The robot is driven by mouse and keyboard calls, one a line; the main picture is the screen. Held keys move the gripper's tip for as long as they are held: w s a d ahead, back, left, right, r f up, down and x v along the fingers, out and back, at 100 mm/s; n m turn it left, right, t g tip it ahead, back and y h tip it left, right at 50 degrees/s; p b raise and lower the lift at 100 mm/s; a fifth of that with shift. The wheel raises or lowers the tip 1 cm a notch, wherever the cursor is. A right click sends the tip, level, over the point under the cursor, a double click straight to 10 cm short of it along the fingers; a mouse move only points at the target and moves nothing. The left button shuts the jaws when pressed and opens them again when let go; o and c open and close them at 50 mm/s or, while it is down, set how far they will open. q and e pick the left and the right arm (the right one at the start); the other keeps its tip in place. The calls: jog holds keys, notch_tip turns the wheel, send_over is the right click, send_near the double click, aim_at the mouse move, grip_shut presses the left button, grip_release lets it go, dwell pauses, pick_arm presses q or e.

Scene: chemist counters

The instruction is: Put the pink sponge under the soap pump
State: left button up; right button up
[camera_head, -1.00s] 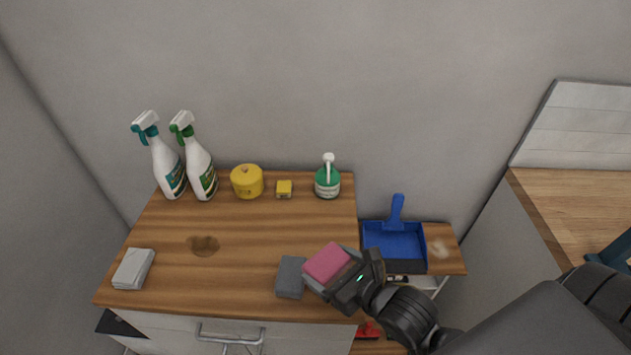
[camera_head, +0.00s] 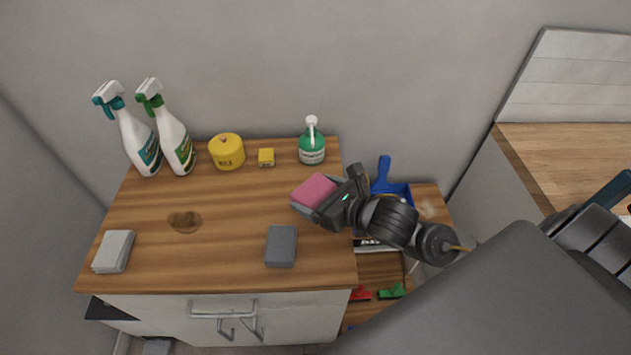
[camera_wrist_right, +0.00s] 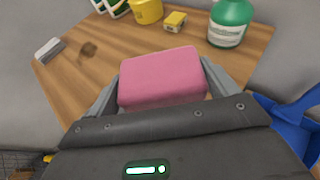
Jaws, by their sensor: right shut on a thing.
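The pink sponge (camera_head: 314,189) is held in my right gripper (camera_head: 316,194), above the right part of the wooden counter. The right wrist view shows the pink sponge (camera_wrist_right: 160,78) between the two grey fingers, which press on its sides. The soap pump (camera_head: 312,146) is a green bottle with a white pump head, upright at the counter's back right edge. The soap pump (camera_wrist_right: 230,22) also shows in the right wrist view, beyond the sponge and to its right. The sponge is apart from the pump. My left gripper is not in view.
A grey block (camera_head: 281,246) lies near the counter's front right. A yellow tin (camera_head: 227,152), a small yellow box (camera_head: 266,157) and two spray bottles (camera_head: 174,140) stand along the back. A folded grey cloth (camera_head: 114,251) and a brown stain (camera_head: 185,222) are left. A blue dustpan (camera_head: 384,179) sits lower right.

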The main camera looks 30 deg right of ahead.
jog(key=w+d+p, duration=0.1)
jog(key=w, duration=0.2)
jog(key=w+d+p, duration=0.2)
jog(key=w, duration=0.1)
jog(key=w+d+p, duration=0.1)
jog(key=w, duration=0.2)
jog(key=shift+w+d+r+p, duration=0.2)
jog(key=shift+d+r+p, duration=0.1)
jog(key=shift+p, duration=0.1)
notch_tip(320, 180, down, 3)
jog(key=shift+w+r, duration=0.15)
jog(key=shift+f, duration=0.5)
notch_tip(320, 180, down, 3)
jog(key=shift+f+p, duration=0.1)
jog(key=shift+p, duration=1)
jog(key=shift+f, duration=0.3)
